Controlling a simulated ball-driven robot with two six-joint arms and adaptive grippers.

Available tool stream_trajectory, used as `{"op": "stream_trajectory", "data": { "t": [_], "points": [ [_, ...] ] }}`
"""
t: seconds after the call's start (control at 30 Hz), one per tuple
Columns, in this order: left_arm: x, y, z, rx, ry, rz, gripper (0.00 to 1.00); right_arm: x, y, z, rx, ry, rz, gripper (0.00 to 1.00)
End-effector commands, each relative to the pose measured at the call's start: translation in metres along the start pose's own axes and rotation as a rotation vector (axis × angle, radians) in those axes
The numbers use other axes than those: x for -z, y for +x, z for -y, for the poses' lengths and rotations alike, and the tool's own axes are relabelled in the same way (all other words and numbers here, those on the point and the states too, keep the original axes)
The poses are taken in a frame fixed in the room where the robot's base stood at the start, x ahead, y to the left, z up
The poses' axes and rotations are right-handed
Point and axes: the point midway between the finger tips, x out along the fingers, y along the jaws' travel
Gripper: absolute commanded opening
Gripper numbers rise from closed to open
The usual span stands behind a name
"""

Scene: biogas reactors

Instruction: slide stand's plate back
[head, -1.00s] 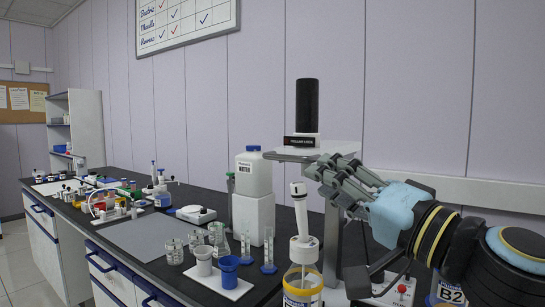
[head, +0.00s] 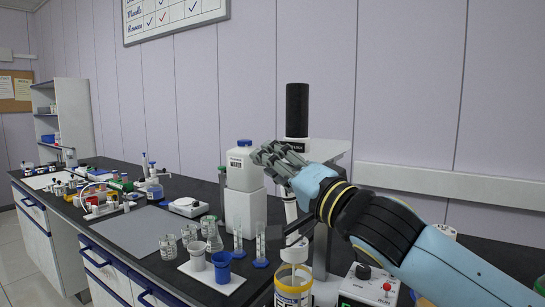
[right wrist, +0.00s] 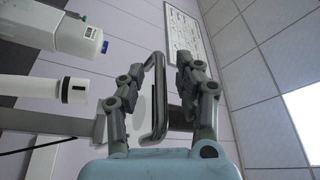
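The stand shows in the head view, with a grey upright column (head: 321,252), a white top plate (head: 330,149) and a black cylinder (head: 297,108) above it. My right gripper (head: 268,158) is in front of the top part and hides much of it. In the right wrist view my right gripper (right wrist: 160,75) has its fingers apart. My left gripper is not in view.
A white probe (head: 291,212) stands over a yellow-labelled jar (head: 292,287). A control box (head: 368,288) is under my right arm. Glassware (head: 190,235) stands at left.

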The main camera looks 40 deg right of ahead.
Motion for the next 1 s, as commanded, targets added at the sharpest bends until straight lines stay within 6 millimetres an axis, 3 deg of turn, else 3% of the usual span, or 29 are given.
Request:
{"op": "stream_trajectory", "data": {
  "t": [0.23, 0.5, 1.0],
  "points": [
    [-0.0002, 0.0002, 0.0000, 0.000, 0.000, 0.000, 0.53, -0.0003, 0.0004, -0.0006, 0.000, 0.000, 0.000, 0.34],
    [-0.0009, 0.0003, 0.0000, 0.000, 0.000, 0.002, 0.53, -0.0002, 0.0002, -0.0006, -0.001, -0.001, 0.000, 0.00],
    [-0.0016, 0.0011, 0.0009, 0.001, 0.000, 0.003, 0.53, -0.0003, 0.0001, -0.0011, -0.002, -0.001, 0.000, 0.00]
  ]
}}
